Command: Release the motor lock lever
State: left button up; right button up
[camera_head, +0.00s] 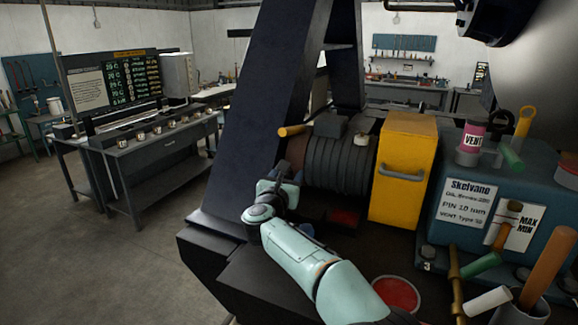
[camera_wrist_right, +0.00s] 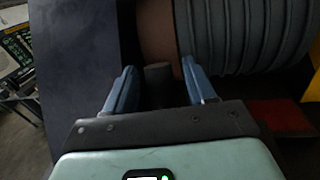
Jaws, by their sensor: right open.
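The motor (camera_head: 340,163) is a dark ribbed cylinder beside the black frame; its ribs also fill the top right of the right wrist view (camera_wrist_right: 240,35). A short orange-yellow bar (camera_head: 291,131) sticks out at its upper left; I cannot tell whether it is the lock lever. My right gripper (camera_head: 277,172) is at the motor's left end. In the right wrist view its two blue fingers are apart, and a dark stub (camera_wrist_right: 158,76) shows between them, with no visible grip on it. The stub's lower part is hidden by the gripper body. My left gripper is not in view.
A yellow box with a grey handle (camera_head: 402,172) stands right of the motor. A blue tank (camera_head: 458,224) with labels and several coloured handles is further right. A red-filled round container (camera_head: 396,294) is in front. The black slanted beam (camera_head: 262,110) is close on the left.

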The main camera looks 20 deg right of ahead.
jog(key=shift+x, duration=0.95)
jog(key=shift+w+d+p, duration=0.1)
jog(key=shift+w+p, duration=0.05)
jog(key=shift+p, duration=0.15)
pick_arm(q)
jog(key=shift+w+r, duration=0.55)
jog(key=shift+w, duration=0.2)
